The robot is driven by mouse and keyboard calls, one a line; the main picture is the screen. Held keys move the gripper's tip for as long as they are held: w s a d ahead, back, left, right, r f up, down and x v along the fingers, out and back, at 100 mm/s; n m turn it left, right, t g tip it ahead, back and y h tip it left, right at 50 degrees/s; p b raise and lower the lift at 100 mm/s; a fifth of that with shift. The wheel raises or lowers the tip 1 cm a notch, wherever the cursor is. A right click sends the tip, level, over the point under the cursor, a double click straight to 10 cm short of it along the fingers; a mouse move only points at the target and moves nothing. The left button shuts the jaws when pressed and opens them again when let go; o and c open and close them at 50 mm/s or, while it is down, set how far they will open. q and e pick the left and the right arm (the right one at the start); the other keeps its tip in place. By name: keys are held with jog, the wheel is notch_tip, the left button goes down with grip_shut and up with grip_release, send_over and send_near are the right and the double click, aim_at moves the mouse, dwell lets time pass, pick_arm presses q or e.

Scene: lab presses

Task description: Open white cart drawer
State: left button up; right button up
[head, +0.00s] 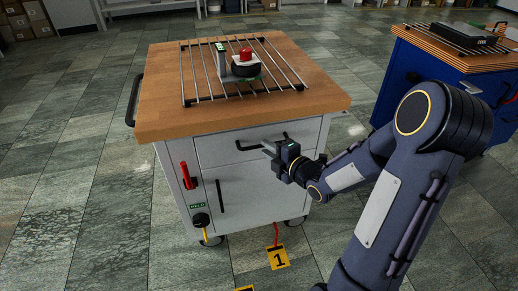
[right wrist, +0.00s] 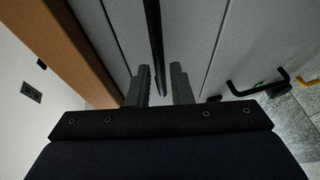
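The white cart (head: 240,175) has a wooden top and stands at the middle of the head view. Its drawer (head: 225,152) is below the top and looks flush with the body. The black bar drawer handle (head: 247,147) runs across the drawer front. My right gripper (head: 270,149) is at the right part of this handle. In the right wrist view, the two fingers of my right gripper (right wrist: 160,84) are apart, with the dark handle (right wrist: 154,35) between them and gaps visible on both sides. My left gripper is not in view.
A wire rack (head: 200,92) with a red-buttoned device (head: 245,64) lies on the cart. A door handle (head: 220,196) and red lever (head: 186,174) are below. A blue cart (head: 400,80) stands at the right.

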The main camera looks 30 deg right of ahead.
jog(key=shift+x, duration=1.7)
jog(key=shift+c, duration=0.2)
grip_shut()
